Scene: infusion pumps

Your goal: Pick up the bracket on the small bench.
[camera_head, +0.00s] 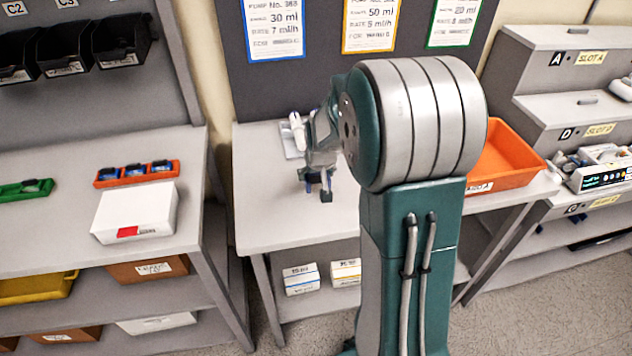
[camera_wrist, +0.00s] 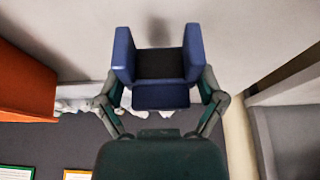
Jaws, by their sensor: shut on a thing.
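My gripper (camera_head: 318,190) points down over the small bench (camera_head: 260,203), just left of my arm's large joint.
An orange bin (camera_head: 505,158) stands at the bench's right, partly behind my arm. A pale tray (camera_head: 290,146) lies behind the gripper. Left is a bench with a white box (camera_head: 136,212); right is a stepped rack (camera_head: 545,80). The bench's front left is clear.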

